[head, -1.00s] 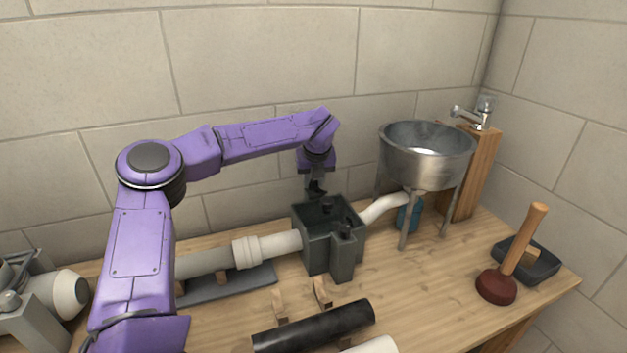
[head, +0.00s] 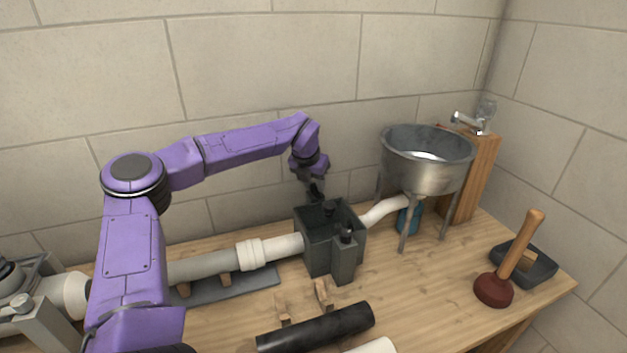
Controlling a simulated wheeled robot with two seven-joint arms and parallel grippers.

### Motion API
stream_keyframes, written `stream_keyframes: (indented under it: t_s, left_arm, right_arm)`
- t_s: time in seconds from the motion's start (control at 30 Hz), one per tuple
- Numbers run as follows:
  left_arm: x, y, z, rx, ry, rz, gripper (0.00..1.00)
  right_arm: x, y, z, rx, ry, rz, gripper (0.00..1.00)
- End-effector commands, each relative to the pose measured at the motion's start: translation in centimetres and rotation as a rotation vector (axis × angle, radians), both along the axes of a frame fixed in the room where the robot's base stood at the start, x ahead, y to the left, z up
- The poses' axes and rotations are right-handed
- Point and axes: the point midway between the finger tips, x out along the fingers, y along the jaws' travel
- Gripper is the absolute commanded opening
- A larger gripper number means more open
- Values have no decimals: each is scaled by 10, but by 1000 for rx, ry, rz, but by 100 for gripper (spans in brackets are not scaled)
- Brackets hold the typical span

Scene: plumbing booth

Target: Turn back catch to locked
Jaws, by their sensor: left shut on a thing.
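A dark grey open-topped box (head: 318,250) stands on the wooden bench, joined to a pale pipe on each side. A small dark knob (head: 347,234) stands up at its front. A second dark catch (head: 329,209) shows at the back of the box. My left gripper (head: 317,195) reaches down over the back edge of the box, its jaws shut on a small dark part there. The fingertips and the part they hold are small and dark, so the catch's turn is hard to tell. My right gripper is out of view.
A metal basin (head: 427,160) on legs stands right of the box, with a tap (head: 471,123) on a wooden post behind. A plunger (head: 510,262) and black tray (head: 533,266) are at the right. A black pipe (head: 315,328) lies in front. Bench between box and plunger is clear.

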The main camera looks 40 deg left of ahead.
Motion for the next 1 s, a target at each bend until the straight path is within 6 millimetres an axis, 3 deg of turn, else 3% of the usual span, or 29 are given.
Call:
stream_keyframes:
  t_s: [0.43,0.47,0.5,0.53,0.83,1.0]
  left_arm:
    - [2,1,4,4,-11,-9,1]
    - [2,1,4,4,-12,-9,41]
    - [2,1,3,4,-11,-9,54]
    - [2,1,3,4,-10,-9,56]
    - [0,0,3,1,-5,-7,56]
    - [-10,-3,31,0,-9,-9,56]
  right_arm:
    - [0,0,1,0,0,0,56]
    - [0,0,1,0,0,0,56]
    - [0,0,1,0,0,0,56]
    - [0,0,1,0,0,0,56]
    - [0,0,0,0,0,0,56]
    - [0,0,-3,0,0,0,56]
